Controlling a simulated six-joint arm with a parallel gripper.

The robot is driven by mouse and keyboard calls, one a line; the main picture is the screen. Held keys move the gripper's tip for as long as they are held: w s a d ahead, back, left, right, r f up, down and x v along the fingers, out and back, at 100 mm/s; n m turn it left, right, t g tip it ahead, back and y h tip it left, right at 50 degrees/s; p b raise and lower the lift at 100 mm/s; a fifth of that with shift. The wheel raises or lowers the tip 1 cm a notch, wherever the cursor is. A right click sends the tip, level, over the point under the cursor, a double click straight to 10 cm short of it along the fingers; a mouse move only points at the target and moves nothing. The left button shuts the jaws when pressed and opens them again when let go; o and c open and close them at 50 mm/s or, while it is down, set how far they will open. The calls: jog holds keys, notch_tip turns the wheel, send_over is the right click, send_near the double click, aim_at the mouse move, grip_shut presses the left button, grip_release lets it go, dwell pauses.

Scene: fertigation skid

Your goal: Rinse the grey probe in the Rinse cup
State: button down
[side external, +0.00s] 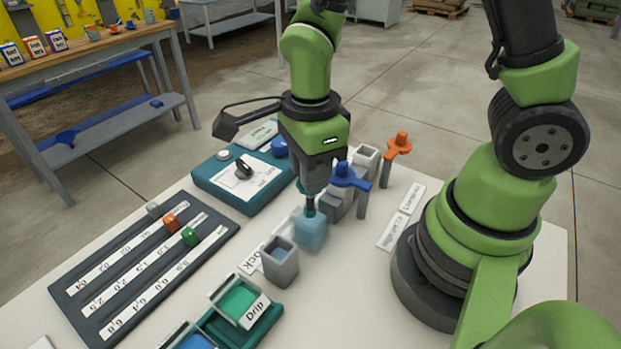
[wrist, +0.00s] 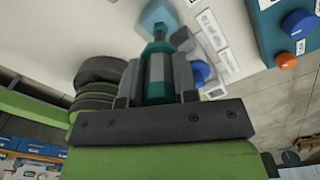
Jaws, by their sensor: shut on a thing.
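My gripper (side external: 314,188) points down and is shut on the grey probe, whose grey body with teal parts (wrist: 156,68) shows between the fingers in the wrist view. I cannot tell how deep the tip reaches. No readable label shows which cup is the Rinse cup.
A grey cup (side external: 280,264) with blue contents stands close at the front left. Grey holders (side external: 366,158), a blue-handled piece (side external: 350,177) and an orange-handled piece (side external: 398,146) stand behind. A teal control box (side external: 243,180), slider board (side external: 146,262) and green tray (side external: 240,305) lie left.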

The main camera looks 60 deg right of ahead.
jog(key=shift+r, duration=1.95)
